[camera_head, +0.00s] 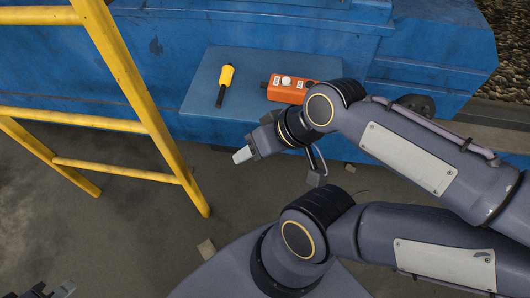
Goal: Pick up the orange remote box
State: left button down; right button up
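The orange remote box (278,93) lies on a blue flat ledge. It has pale and dark buttons on top, and its right end is partly behind my arm.
A yellow and black handheld device (225,83) lies left of the box on the blue ledge (200,95). A yellow ladder-like frame (130,78) stands at the left. A large blue machine body (430,50) is behind. The grey floor (130,240) below is mostly open.

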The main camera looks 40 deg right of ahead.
aim_at(294, 94)
jog(key=l+z, duration=0.2)
jog(key=z, duration=1.45)
jog(key=u, duration=0.75)
jog(key=l+u, duration=0.45)
jog(key=l, duration=0.2)
jog(key=l+u, duration=0.5)
jog(key=l, duration=0.15)
jog(key=l+u, duration=0.1)
jog(key=l, duration=0.75)
